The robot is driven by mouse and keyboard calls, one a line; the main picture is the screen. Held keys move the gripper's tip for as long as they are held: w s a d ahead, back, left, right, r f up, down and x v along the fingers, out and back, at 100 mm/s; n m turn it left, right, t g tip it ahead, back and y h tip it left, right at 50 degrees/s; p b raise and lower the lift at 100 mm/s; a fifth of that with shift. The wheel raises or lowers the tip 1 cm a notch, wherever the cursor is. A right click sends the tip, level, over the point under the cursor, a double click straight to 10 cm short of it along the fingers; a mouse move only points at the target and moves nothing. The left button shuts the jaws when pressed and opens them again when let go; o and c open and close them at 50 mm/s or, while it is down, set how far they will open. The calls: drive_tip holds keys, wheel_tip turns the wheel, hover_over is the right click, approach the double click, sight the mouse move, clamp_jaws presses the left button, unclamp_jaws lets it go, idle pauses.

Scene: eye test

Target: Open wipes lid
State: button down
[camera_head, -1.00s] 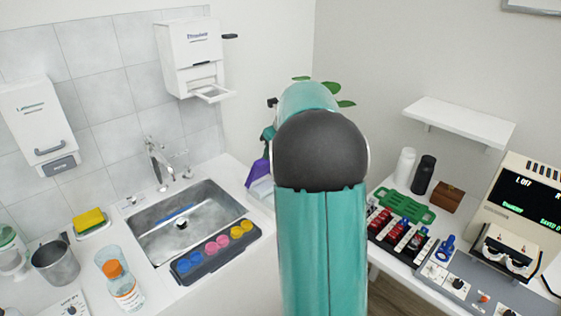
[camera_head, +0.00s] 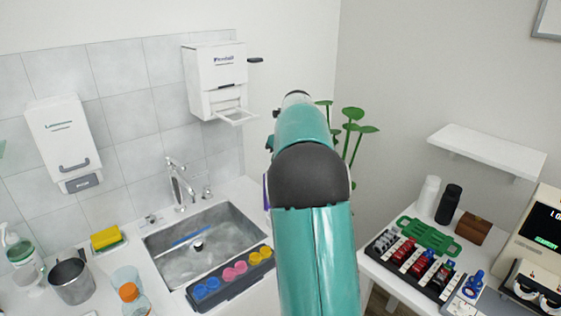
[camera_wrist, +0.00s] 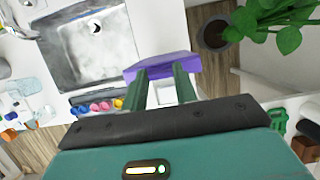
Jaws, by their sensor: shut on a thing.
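In the wrist view a purple panel (camera_wrist: 163,66), which looks like the wipes lid, lies across the tips of my gripper (camera_wrist: 160,74). The two green fingers stand apart and are shut on this purple part. Below the panel, between the fingers, a white piece with a grey square (camera_wrist: 165,92) shows; it may be the wipes box. In the head view only a thin purple edge (camera_head: 266,192) shows beside my arm, at the right end of the sink counter. My arm hides the gripper there. How far the lid is tilted, I cannot tell.
The sink (camera_head: 205,244) lies left of my arm, with a dark tray of coloured pieces (camera_head: 232,280) along its front. A potted plant (camera_wrist: 215,35) stands right of the purple panel. A second counter with a green rack (camera_head: 428,237) is at right.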

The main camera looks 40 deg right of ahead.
drive_tip(key=c, duration=1.1)
unclamp_jaws()
drive_tip(key=shift+r, duration=0.1)
drive_tip(key=v, duration=1.3)
drive_tip(key=shift+s+r, duration=0.2)
drive_tip(key=shift+r, duration=0.15)
